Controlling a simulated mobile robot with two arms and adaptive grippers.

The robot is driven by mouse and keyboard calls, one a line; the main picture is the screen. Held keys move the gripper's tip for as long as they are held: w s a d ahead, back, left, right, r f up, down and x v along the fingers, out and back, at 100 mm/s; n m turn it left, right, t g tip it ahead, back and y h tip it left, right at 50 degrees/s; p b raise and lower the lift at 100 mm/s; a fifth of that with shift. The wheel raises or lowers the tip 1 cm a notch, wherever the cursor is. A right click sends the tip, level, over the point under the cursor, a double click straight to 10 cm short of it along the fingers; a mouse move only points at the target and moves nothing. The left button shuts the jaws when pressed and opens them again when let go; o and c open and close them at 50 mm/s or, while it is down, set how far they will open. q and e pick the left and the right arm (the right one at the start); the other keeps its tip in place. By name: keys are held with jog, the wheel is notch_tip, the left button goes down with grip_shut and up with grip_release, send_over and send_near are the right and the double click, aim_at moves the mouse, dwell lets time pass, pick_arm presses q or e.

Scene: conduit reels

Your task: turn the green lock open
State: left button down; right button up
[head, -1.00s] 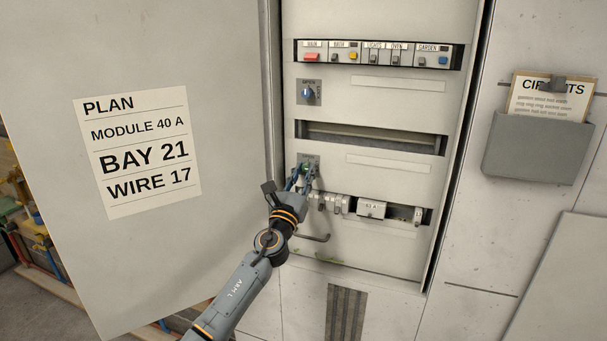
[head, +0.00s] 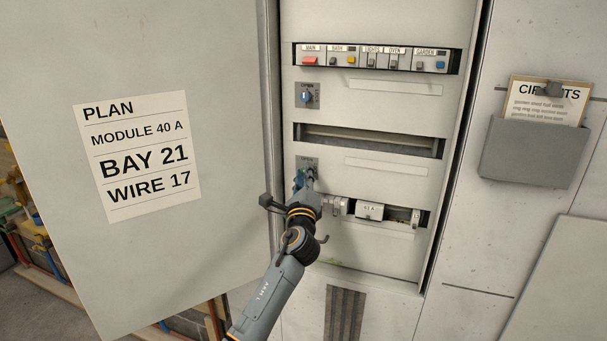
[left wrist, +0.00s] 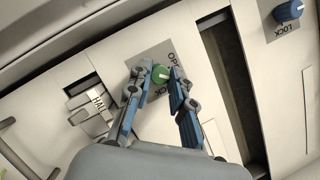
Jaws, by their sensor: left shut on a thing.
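The green lock (left wrist: 161,74) is a round knob on a grey plate in the cabinet's panel, with OPEN lettering beside it. My left gripper (left wrist: 155,76) has one blue finger on each side of the knob and is shut on it. In the head view my left gripper (head: 306,178) reaches the lock's grey plate (head: 308,163) and hides the knob. I cannot read the knob's exact angle. My right gripper is in neither view.
A blue lock (head: 307,96) sits higher on the panel. Breaker row (head: 370,210) lies below right of my gripper, an empty slot (head: 370,140) above it. The open cabinet door (head: 230,120) stands close on the left. A paper holder (head: 535,150) hangs at right.

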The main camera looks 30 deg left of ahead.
pick_arm(q)
jog(key=shift+d+r+n+g+p, duration=0.1)
jog(key=shift+n+g+p, duration=0.5)
jog(key=shift+n, duration=0.9)
jog(key=shift+a+r+n+g+p, duration=0.1)
jog(key=shift+n+g+p, duration=0.55)
jog(key=shift+n, duration=0.85)
jog(key=shift+d+r+n+g+p, duration=0.1)
jog(key=shift+n+g+p, duration=0.5)
jog(key=shift+n, duration=0.9)
jog(key=shift+f, duration=0.1)
jog(key=c, duration=1.2)
grip_release()
jog(key=v, duration=1.2)
